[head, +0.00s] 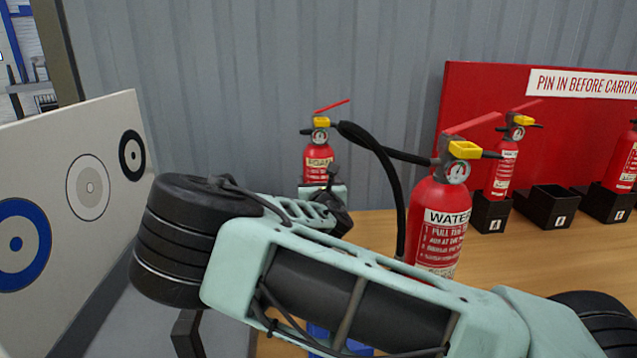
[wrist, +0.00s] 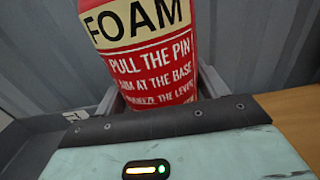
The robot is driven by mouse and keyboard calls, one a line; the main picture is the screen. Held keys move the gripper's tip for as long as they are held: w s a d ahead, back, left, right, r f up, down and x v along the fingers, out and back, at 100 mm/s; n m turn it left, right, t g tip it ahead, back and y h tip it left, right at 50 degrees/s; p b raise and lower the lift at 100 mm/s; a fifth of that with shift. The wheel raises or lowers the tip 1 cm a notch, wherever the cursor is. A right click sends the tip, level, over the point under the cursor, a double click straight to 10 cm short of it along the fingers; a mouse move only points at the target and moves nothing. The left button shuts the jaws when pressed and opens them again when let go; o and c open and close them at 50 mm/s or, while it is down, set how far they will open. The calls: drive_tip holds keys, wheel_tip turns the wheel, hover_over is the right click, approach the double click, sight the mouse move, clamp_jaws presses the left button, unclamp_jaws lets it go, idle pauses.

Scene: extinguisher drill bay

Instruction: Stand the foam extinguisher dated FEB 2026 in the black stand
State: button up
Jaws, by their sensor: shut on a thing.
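A red foam extinguisher (head: 318,160) with a yellow top stands upright at my gripper (head: 326,196), left of centre in the head view. In the wrist view its cream FOAM label and white instructions show on the red body (wrist: 155,60). My gripper (wrist: 160,96) is shut on it, one finger on each side. Its base is hidden, so I cannot tell its height above the table. No date is readable. An empty black stand (head: 547,207) sits on the wooden table at right, between two occupied black holders.
A large WATER extinguisher (head: 440,225) with a black hose stands close behind my arm. Another water extinguisher (head: 502,168) and one at the right edge (head: 622,165) sit in holders before a red board (head: 480,90). A white target panel (head: 70,185) stands left.

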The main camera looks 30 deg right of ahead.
drive_tip(key=shift+f+b, duration=0.5)
drive_tip(key=shift+b, duration=0.05)
idle(0.7)
idle(0.4)
drive_tip(key=o, duration=1.5)
drive_tip(key=shift+o, duration=0.2)
drive_tip(key=v, duration=1.7)
drive_tip(key=shift+s, duration=0.25)
drive_tip(key=shift+a+f, duration=0.1)
drive_tip(key=shift+f, duration=0.1)
